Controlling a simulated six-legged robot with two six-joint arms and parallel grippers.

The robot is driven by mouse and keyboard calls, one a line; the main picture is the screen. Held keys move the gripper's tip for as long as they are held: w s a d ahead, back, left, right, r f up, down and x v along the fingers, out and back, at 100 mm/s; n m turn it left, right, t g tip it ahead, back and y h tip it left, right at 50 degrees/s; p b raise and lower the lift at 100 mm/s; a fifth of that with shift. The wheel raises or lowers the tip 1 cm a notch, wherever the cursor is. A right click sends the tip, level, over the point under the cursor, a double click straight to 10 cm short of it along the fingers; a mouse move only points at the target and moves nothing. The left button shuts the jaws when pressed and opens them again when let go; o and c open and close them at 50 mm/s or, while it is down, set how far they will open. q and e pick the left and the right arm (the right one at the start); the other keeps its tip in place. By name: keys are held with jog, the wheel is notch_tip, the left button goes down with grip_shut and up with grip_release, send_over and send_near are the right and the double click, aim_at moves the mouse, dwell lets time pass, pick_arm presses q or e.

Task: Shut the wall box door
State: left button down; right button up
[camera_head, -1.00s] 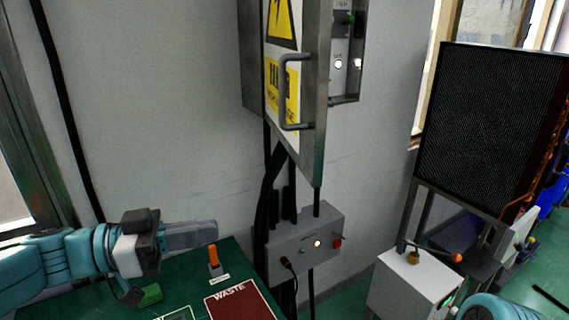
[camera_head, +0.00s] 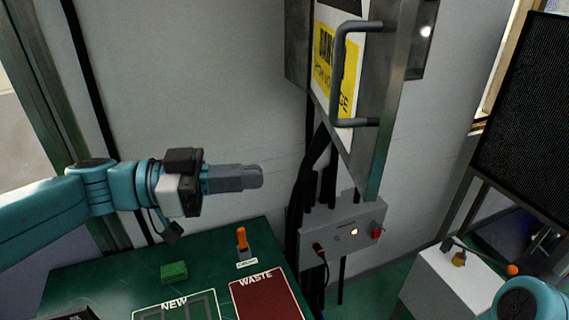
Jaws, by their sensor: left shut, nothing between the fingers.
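The wall box (camera_head: 421,45) is mounted on the grey wall at the top, cut off by the picture's upper edge. Its metal door (camera_head: 384,125) stands open, swung out from the box, with yellow warning signs on its face. A grey bar handle (camera_head: 337,75) is fixed to the door. My left gripper (camera_head: 258,177) is shut and empty, left of the door and below the handle, apart from both. My right gripper is not in view; only a teal part of my right arm shows at the bottom right.
A green table (camera_head: 105,286) below holds an orange-handled tool (camera_head: 242,240), a green block (camera_head: 174,272) and a red WASTE area (camera_head: 266,300). A grey control box (camera_head: 341,230) with cables sits under the door. A black panel (camera_head: 527,110) stands at right.

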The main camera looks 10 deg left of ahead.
pick_arm(q)
jog(key=p, duration=0.2)
send_near(352, 171)
jog(key=x, duration=0.5)
jog(key=shift+s+d+r, duration=0.1)
jog(key=shift+d, duration=0.45)
jog(key=shift+w+d, duration=0.4)
jog(key=shift+w, duration=0.05)
jog(key=shift+s+a, duration=0.15)
jog(key=shift+s, duration=0.05)
